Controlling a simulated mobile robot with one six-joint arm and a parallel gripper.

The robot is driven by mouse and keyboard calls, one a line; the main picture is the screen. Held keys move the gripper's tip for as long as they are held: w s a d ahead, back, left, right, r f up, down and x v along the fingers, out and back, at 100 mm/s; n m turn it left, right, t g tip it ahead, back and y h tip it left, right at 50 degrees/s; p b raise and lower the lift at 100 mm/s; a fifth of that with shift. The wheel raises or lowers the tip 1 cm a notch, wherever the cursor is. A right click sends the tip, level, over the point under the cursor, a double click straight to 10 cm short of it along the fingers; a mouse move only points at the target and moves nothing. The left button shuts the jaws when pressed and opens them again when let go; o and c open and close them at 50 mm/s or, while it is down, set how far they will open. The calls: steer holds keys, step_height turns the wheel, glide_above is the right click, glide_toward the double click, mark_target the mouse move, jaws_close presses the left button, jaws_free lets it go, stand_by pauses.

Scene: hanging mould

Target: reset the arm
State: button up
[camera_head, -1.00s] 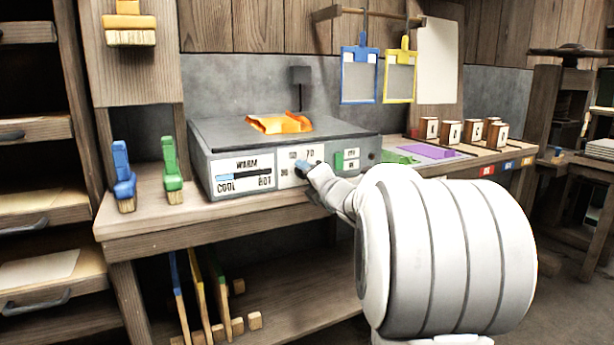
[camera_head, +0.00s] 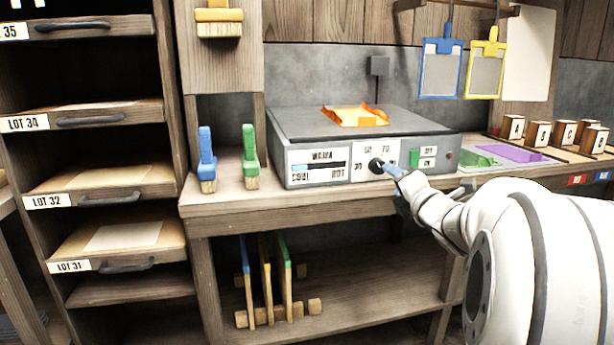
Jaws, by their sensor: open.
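My gripper (camera_head: 393,170) is at the front of the grey hotplate box (camera_head: 300,127), just right of its black round knob (camera_head: 376,165). My white arm reaches in from the lower right and covers part of the bench front.
An orange piece (camera_head: 356,116) lies on the hotplate. A blue brush (camera_head: 207,158) and a green brush (camera_head: 250,156) stand left of it. A purple sheet (camera_head: 511,153) lies to the right. A drawer rack (camera_head: 110,182) stands at the left.

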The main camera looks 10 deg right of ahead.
steer(key=s+a+r+m+g+h+p, duration=0.25)
steer(key=r+m+p, duration=0.25)
steer(key=m+p, duration=0.3)
steer(key=s+a+r+m+g+h+p, duration=0.2)
steer(key=s+r+m+g+p, duration=0.25)
steer(key=p, duration=0.65)
steer(key=s+a+r+m+g+y+p, duration=0.2)
steer(key=s+a+r+m+g+p, duration=0.2)
steer(key=s+p, duration=0.5)
steer(key=s+a+r+m+g+y+p, duration=0.2)
steer(key=s+a+r+m+g+p, duration=0.2)
steer(key=s+a+m+p, duration=0.4)
steer(key=s+a+p, duration=0.2)
steer(key=s, duration=0.1)
steer(key=shift+a+r, duration=0.25)
